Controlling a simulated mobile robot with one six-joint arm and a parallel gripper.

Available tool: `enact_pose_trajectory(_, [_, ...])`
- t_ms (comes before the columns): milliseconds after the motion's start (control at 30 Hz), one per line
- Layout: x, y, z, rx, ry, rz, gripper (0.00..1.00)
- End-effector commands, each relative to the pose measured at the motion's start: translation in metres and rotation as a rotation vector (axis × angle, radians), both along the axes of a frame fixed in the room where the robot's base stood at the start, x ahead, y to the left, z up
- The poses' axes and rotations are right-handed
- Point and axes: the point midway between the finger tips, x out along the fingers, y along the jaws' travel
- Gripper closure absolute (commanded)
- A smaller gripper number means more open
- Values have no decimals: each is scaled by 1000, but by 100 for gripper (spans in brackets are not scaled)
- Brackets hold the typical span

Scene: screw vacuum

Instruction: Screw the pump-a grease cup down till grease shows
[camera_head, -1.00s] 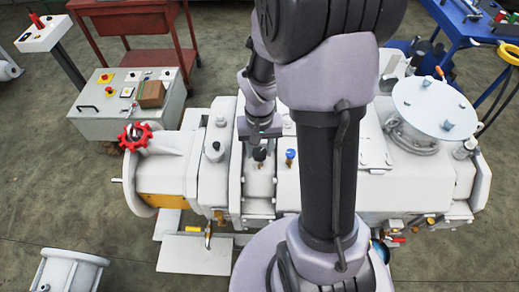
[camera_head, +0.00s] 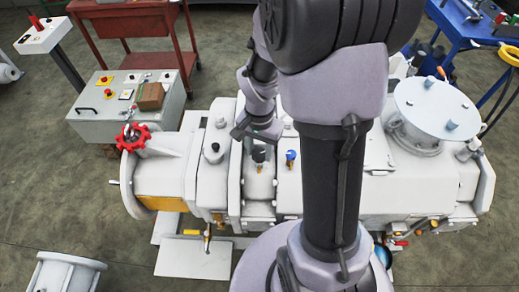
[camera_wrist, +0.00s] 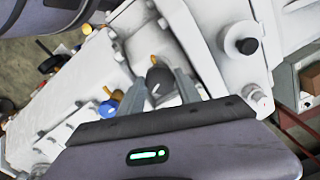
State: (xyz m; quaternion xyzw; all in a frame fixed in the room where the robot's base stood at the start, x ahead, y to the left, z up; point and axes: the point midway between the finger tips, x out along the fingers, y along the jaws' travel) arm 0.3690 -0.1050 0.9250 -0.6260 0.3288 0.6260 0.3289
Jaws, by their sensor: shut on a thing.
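The grease cup shows in the wrist view as a dark cap (camera_wrist: 160,82) with a white mark on its top. It stands on the white pump body (camera_wrist: 205,60). My gripper (camera_wrist: 160,92) has its two grey fingers on either side of the cap and is shut on it. In the head view the dark cup (camera_head: 258,154) stands upright in the middle of the pump, just below my gripper (camera_head: 257,138). I see no grease. The cup's lower part is too small or hidden to judge.
A blue-topped fitting (camera_head: 291,155) stands right of the cup. Another black-capped knob (camera_head: 215,147) stands to its left. A red handwheel (camera_head: 134,136) is at the pump's left end. A control box (camera_head: 128,108) and red cart (camera_head: 132,45) stand behind.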

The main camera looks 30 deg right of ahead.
Motion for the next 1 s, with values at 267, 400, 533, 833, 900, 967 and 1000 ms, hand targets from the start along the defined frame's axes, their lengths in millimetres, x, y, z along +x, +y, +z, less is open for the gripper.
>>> enact_pose_trajectory(267, [0, 0, 0, 1, 1, -3, 100])
enact_pose_trajectory(400, [0, 0, 0, 1, 1, -2, 52])
enact_pose_trajectory(533, [0, 0, 0, 0, 0, -2, 38])
enact_pose_trajectory(833, [0, 0, 7, 0, -1, -2, 38])
enact_pose_trajectory(900, [1, 0, 21, -1, -3, -2, 38])
enact_pose_trajectory(967, [1, 0, 40, -2, -4, -3, 38])
enact_pose_trajectory(1000, [1, 0, 54, -1, -4, -3, 38])
